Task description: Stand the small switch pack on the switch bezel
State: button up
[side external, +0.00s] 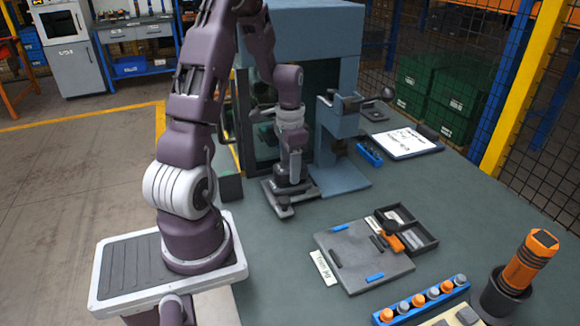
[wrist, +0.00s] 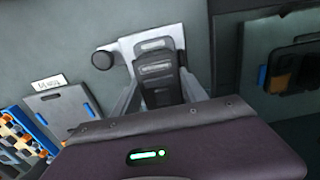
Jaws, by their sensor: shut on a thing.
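My gripper (side external: 289,178) points down over a small metal base plate (side external: 272,192), left of the blue-grey press. In the wrist view its two grey fingers flank a dark, stepped, ribbed block (wrist: 158,78), which I take to be the small switch pack; the jaws are shut on it. The block is over the pale plate (wrist: 126,46), which has a round black knob (wrist: 103,60) at its left. I cannot tell whether block and plate touch. I cannot single out the switch bezel with certainty. In the side view the gripper hides most of the block.
A blue-grey press (side external: 338,130) stands close right of my gripper. A grey board (side external: 352,268) with blue strips lies in front, beside a dark tray (side external: 420,238) and an orange-handled tool (side external: 389,239).

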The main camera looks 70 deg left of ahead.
jog(key=shift+f, duration=0.5)
dwell(1.7)
jog(key=o, duration=1.5)
notch_tip(320, 180, up, 7)
jog(key=shift+r, duration=0.1)
jog(key=d+r+t+y, duration=0.1)
jog(key=d+r+t, duration=0.1)
jog(key=d+r, duration=0.9)
jog(key=s+d+r+t, duration=0.1)
jog(key=s+d, duration=0.2)
jog(key=d, duration=0.2)
jog(key=s+d+r+t, duration=0.1)
jog(key=s+d, duration=0.3)
jog(key=s+d+r+t+h, duration=0.1)
jog(key=s+d, duration=0.3)
jog(key=d, duration=0.1)
jog(key=shift+d+r+t, duration=0.25)
jog(key=shift+d+t, duration=0.05)
jog(key=shift+d, duration=0.05)
